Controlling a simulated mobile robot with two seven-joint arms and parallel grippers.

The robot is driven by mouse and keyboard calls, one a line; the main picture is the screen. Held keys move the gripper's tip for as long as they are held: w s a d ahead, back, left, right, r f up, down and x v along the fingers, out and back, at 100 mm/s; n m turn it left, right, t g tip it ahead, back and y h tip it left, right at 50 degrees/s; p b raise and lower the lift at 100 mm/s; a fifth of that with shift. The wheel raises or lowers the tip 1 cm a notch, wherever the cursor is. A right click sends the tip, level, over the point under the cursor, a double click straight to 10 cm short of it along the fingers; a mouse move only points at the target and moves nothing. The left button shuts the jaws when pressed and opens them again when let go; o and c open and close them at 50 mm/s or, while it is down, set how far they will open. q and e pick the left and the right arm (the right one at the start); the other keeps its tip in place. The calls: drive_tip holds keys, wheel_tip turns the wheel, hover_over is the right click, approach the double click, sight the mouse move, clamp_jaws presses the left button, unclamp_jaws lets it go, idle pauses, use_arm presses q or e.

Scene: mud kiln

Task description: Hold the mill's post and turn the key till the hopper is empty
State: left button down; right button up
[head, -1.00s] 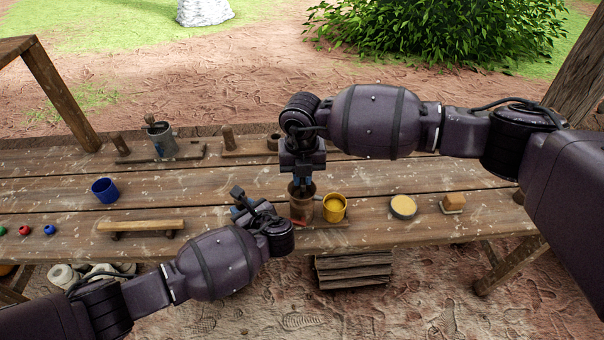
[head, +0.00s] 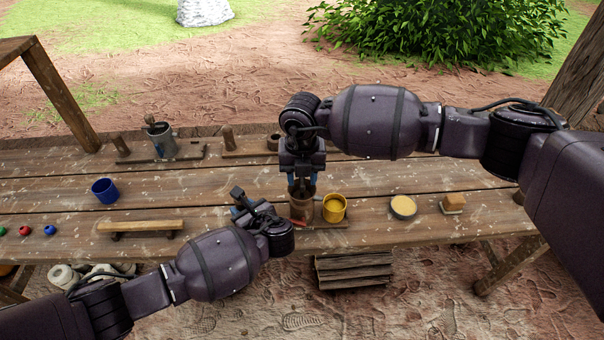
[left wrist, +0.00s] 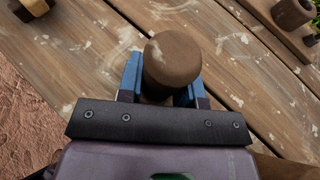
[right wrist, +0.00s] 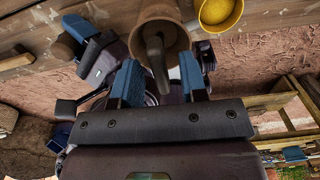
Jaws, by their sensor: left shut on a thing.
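The mill's brown hopper (head: 302,209) stands upright near the bench's front edge. The wooden post (left wrist: 172,58) shows its round top in the left wrist view; in the head view my arm hides it. My left gripper (head: 239,200) is shut on the post, one blue finger on each side. My right gripper (head: 302,184) points down over the hopper. In the right wrist view the dark bent key (right wrist: 157,58) rises from the hopper (right wrist: 160,18) between the spread blue fingers, with gaps beside it. The hopper's contents cannot be made out.
A yellow cup (head: 334,212) stands close on the hopper's right. A round yellow-topped disc (head: 403,207) and a small block (head: 453,203) lie further right. A blue cup (head: 104,191) and a low wooden rail (head: 140,226) are left. A grey can (head: 162,141) stands behind.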

wheel_tip(320, 180, up, 12)
idle(0.6)
use_arm(q)
drive_tip(key=c, duration=0.7)
unclamp_jaws()
drive_tip(key=shift+s+d, duration=0.1)
drive_tip(key=v, duration=1.2)
drive_tip(key=shift+r, duration=0.1)
